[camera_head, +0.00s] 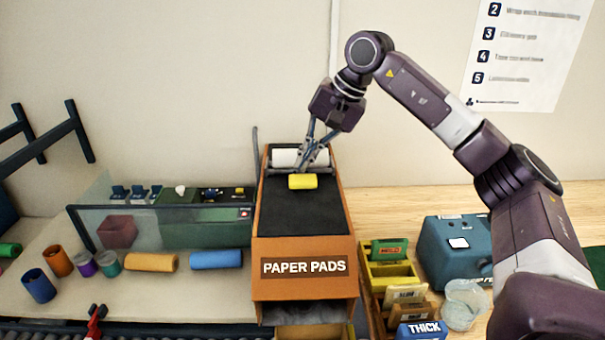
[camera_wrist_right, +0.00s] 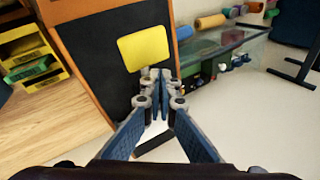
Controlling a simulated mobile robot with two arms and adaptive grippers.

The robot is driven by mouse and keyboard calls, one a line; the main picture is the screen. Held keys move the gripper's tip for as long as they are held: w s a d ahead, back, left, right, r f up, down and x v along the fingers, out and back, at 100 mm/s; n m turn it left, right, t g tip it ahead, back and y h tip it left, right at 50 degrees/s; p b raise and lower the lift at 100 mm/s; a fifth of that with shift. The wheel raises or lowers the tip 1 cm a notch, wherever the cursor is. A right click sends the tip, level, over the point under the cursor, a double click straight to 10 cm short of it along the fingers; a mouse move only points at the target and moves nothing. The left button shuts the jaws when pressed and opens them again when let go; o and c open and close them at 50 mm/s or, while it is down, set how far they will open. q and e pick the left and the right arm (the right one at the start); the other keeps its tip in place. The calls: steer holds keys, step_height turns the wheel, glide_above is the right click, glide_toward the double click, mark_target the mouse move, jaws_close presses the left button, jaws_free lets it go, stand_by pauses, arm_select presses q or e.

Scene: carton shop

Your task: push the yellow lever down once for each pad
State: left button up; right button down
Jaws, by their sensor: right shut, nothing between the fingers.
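The yellow lever (camera_head: 302,181) is a short, wide bar at the upper end of the sloping black face of the orange-sided dispenser (camera_head: 303,266), labelled PAPER PADS. In the right wrist view the lever (camera_wrist_right: 144,48) lies just beyond my fingertips. My right gripper (camera_head: 306,166) is shut and empty, pointing down right behind the lever. I cannot tell whether the fingertips touch it. A white roll (camera_head: 285,157) sits behind the gripper at the dispenser's top. No loose pad can be made out. My left gripper is not in view.
Left of the dispenser are a clear panel (camera_head: 160,228), a blue roll (camera_head: 216,259) and an orange roll (camera_head: 150,262). On the right stand a yellow divided holder (camera_head: 388,272), a teal box (camera_head: 452,252) and a clear jar (camera_head: 464,304). The wall is behind.

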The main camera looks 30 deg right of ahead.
mark_target(308, 177)
steer(key=shift+s+a+f+b, duration=0.2)
steer(key=shift+s+f+b, duration=0.15)
steer(key=shift+f+b, duration=0.4)
steer(key=shift+s+a+f+b, duration=0.2)
steer(key=shift+s+f+b, duration=0.1)
steer(key=shift+f+b, duration=0.45)
steer(key=shift+s+a+f+b, duration=0.2)
steer(key=shift+s+f+b, duration=0.15)
steer(key=shift+f+b, duration=0.4)
stand_by(2.1)
stand_by(0.5)
steer(key=r+p, duration=0.1)
steer(key=w+r+p, duration=0.1)
steer(key=r+p, duration=0.1)
steer(key=p, duration=0.1)
steer(key=shift+w+d+r, duration=0.25)
steer(key=shift+d, duration=0.1)
steer(key=shift+w+d+r+p, duration=0.15)
steer(key=shift+r+p, duration=0.75)
steer(key=shift+p, duration=0.1)
steer(key=shift+w+d, duration=0.1)
steer(key=shift+w, duration=0.1)
